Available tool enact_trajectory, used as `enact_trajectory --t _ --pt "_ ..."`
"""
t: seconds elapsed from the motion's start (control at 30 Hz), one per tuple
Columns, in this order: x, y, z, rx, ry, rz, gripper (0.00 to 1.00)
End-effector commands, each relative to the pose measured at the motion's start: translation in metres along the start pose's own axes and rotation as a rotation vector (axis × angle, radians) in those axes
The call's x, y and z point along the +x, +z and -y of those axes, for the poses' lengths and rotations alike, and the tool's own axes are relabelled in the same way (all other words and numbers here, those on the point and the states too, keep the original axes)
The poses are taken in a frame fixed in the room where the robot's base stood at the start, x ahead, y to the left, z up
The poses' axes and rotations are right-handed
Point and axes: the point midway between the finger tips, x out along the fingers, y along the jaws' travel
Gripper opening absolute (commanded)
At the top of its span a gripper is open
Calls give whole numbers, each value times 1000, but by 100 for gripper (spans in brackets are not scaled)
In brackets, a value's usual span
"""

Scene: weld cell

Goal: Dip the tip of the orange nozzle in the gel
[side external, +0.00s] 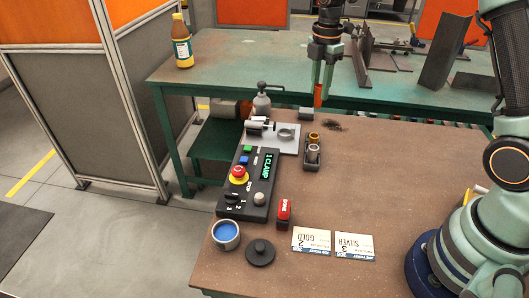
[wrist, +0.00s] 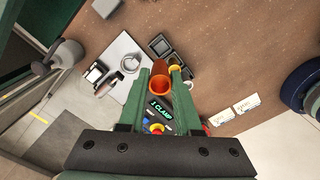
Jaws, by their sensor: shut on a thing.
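My gripper (side external: 320,86) is shut on the orange nozzle (side external: 319,97) and holds it in the air above the far edge of the brown table. In the wrist view the nozzle (wrist: 160,84) sits between the two green fingers of my gripper (wrist: 161,74), its open end showing. The blue gel (side external: 225,231) fills an open round tin (side external: 226,246) at the front left of the table in the side view. My gripper is far behind and above the tin. I cannot make out the tin in the wrist view.
A black lid (side external: 260,253) lies beside the tin. A control box (side external: 257,205), a red DONE block (side external: 284,211) and two job tickets (side external: 312,241) are nearby. A nozzle rack (side external: 312,159), a grey fixture plate (side external: 284,146) and a grey bottle (side external: 262,105) stand farther back. The table's middle right is clear.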

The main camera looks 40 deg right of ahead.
Motion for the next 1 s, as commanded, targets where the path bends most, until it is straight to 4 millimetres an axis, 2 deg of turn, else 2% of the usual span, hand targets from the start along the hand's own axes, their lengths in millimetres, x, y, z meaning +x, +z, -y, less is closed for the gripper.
enact_trajectory --t 0.03,0.1,0.23,0.43,0.53,0.67,0.87,1.0 --pt "-15 0 -1 0 6 1 0" --pt "-31 0 -1 0 5 1 0" --pt "-55 0 -1 0 4 1 0" --pt "-73 -3 -1 -1 1 0 0" --pt "-73 -17 -2 -5 -1 0 0" --pt "-62 -57 -3 -10 -3 0 0" --pt "-38 -142 6 -13 -4 1 0" --pt "-20 -200 22 -12 -4 1 0"
